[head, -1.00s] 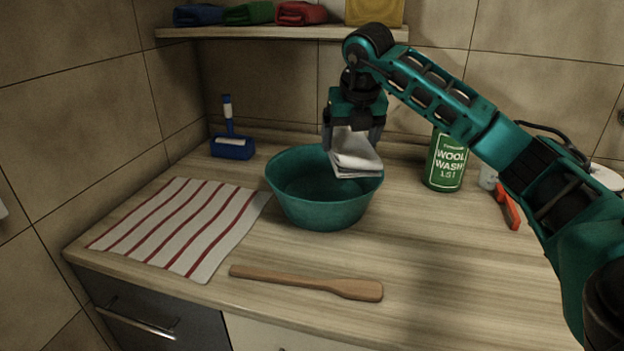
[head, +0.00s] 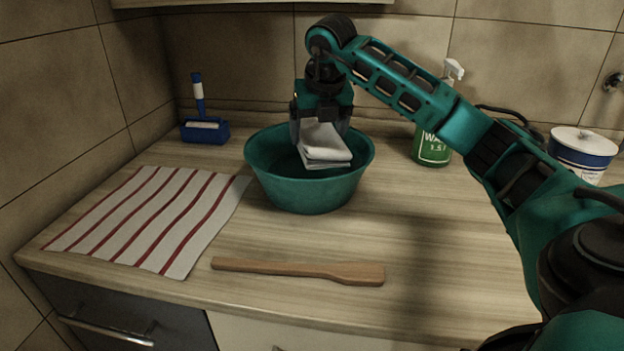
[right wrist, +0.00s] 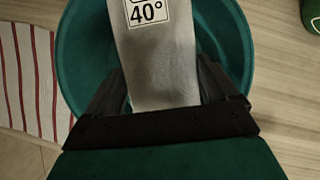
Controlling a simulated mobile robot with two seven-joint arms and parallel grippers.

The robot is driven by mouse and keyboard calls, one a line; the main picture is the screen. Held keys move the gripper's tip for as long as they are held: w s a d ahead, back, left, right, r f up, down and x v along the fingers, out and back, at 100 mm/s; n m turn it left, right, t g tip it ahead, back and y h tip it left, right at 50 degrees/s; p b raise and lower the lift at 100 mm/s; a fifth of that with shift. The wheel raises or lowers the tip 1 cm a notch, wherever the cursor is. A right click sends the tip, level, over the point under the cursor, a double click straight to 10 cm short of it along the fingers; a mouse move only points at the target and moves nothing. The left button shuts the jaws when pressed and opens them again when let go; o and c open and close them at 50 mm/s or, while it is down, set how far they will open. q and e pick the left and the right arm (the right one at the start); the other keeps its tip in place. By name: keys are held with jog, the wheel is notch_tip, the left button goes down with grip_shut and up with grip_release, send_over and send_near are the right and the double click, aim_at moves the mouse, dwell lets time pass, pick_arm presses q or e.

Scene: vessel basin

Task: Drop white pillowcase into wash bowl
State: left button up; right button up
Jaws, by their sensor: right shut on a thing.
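The folded white pillowcase (head: 324,146) hangs from my right gripper (head: 321,128) in the head view. The gripper is shut on it, pointing down. The pillowcase is over the opening of the teal wash bowl (head: 308,192), its lower edge around rim height; I cannot tell whether it touches the bowl. In the right wrist view the pillowcase (right wrist: 160,62) carries a "40°" label and lies between the fingers (right wrist: 165,92), with the bowl (right wrist: 228,60) around and beneath it. My left gripper is not in view.
A red-striped cloth (head: 150,215) lies left of the bowl, a wooden paddle (head: 300,270) in front. A blue brush holder (head: 204,130) stands behind left. A green wool wash bottle (head: 432,150) and a white-and-blue tin (head: 582,152) stand right. The counter at front right is clear.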

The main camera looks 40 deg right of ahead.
jog(key=shift+f, duration=0.2)
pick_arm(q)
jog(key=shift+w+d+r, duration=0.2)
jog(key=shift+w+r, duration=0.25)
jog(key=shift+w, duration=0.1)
pick_arm(e)
jog(key=o, duration=1.1)
pick_arm(q)
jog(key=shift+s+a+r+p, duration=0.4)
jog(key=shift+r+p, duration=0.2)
jog(key=shift+p, duration=0.65)
pick_arm(e)
jog(key=v, duration=1.3)
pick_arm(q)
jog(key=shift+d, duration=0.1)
pick_arm(e)
jog(key=shift+s, duration=0.1)
jog(key=shift+f, duration=0.1)
